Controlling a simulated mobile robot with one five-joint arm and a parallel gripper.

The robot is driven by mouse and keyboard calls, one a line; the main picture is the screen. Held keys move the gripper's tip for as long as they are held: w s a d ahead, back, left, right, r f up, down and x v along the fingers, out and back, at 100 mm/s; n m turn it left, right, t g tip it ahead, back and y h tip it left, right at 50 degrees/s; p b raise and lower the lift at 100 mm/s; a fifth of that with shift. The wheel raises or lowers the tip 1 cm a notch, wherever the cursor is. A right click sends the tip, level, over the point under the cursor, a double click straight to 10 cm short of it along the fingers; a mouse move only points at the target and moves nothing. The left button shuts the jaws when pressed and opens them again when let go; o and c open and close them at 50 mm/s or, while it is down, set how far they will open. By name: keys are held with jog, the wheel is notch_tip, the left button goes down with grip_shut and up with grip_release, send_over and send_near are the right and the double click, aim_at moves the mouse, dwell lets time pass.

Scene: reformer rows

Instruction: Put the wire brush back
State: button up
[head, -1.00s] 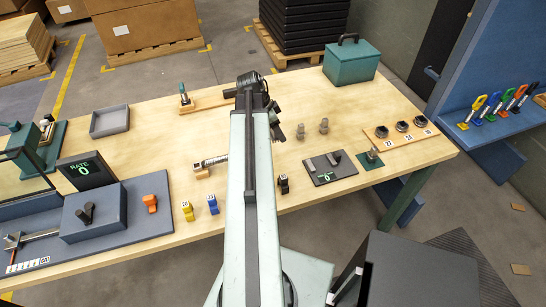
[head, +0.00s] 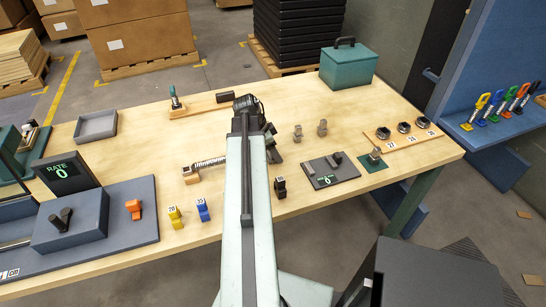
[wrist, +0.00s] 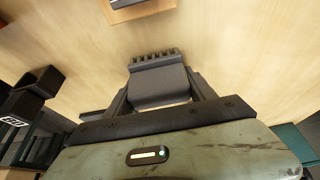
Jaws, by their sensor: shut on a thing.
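My gripper (wrist: 160,88) is shut on a dark grey block with a row of short teeth along its far edge. I take this block to be the wire brush (wrist: 155,60), held between the two fingers above the wooden tabletop. In the head view my gripper (head: 271,148) is over the middle of the bench, partly behind my arm. The brush cannot be made out there.
A ribbed rod (head: 209,163) on a wooden block lies left of my arm. Small grey pieces (head: 298,133), a dark panel (head: 331,170) and a teal toolbox (head: 348,64) stand to the right. A grey tray (head: 96,126) is at the back left. Bare tabletop lies between them.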

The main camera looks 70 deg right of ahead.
jog(key=shift+f, duration=0.1)
jog(key=o, duration=1.2)
jog(key=p+v, duration=1.1)
jog(key=v, duration=0.1)
jog(key=shift+r, duration=0.25)
